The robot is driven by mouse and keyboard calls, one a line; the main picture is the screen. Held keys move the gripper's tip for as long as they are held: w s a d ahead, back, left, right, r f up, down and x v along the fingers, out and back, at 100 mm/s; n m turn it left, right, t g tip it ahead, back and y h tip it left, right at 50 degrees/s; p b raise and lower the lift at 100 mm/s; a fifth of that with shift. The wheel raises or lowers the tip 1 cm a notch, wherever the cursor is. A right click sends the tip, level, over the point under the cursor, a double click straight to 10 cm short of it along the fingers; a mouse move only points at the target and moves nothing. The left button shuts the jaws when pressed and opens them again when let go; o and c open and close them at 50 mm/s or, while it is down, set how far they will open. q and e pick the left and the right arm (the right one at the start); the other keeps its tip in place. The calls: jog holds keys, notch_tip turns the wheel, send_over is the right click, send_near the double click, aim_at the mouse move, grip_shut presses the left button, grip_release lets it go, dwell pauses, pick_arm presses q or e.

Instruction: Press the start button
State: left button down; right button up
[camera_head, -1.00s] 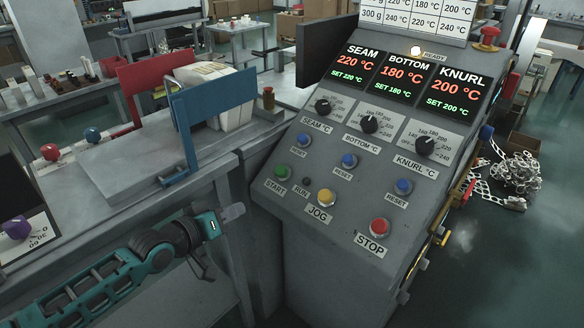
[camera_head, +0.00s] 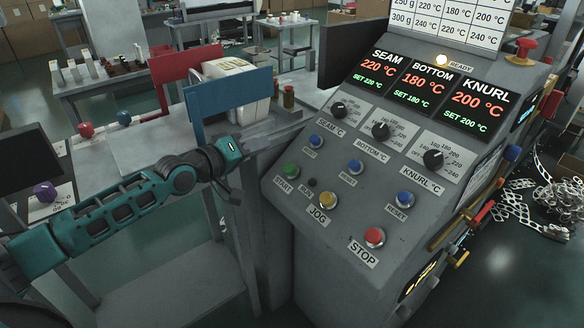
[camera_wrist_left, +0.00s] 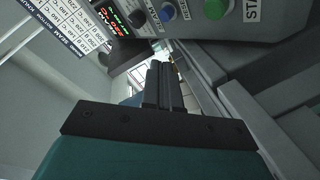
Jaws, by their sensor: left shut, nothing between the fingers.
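The green start button (camera_head: 290,170) sits at the left edge of the sloping control panel (camera_head: 335,205), above its START label. In the left wrist view the green button (camera_wrist_left: 215,9) shows at the top right, beside the START label. My left gripper (camera_head: 284,133) reaches in from the left, just above and left of the start button in the picture, apart from it. In the left wrist view its fingers (camera_wrist_left: 160,70) are together and empty, pointing past the button's left side.
A yellow JOG button (camera_head: 327,200), a red STOP button (camera_head: 375,237) and blue reset buttons (camera_head: 316,141) share the panel. Temperature knobs (camera_head: 380,130) stand above. A blue guard plate (camera_head: 230,98) rises behind my left arm. The ready lamp (camera_head: 441,60) glows.

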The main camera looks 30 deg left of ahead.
aim_at(290, 170)
pick_arm(q)
jog(key=w+f+b, duration=0.1)
jog(key=f+b, duration=0.1)
jog(key=w+d+f+b, duration=0.1)
jog(key=w+f+b, duration=0.2)
jog(key=f+b, duration=0.2)
jog(key=shift+w+d, duration=0.3)
jog(key=shift+d, duration=0.1)
jog(key=shift+w+f, duration=0.1)
dwell(0.4)
dwell(0.8)
jog(key=shift+f, duration=0.1)
dwell(0.7)
jog(key=shift+w+d+f+b, duration=0.15)
jog(key=shift+w+f+b, duration=0.05)
jog(key=shift+f+b, duration=0.1)
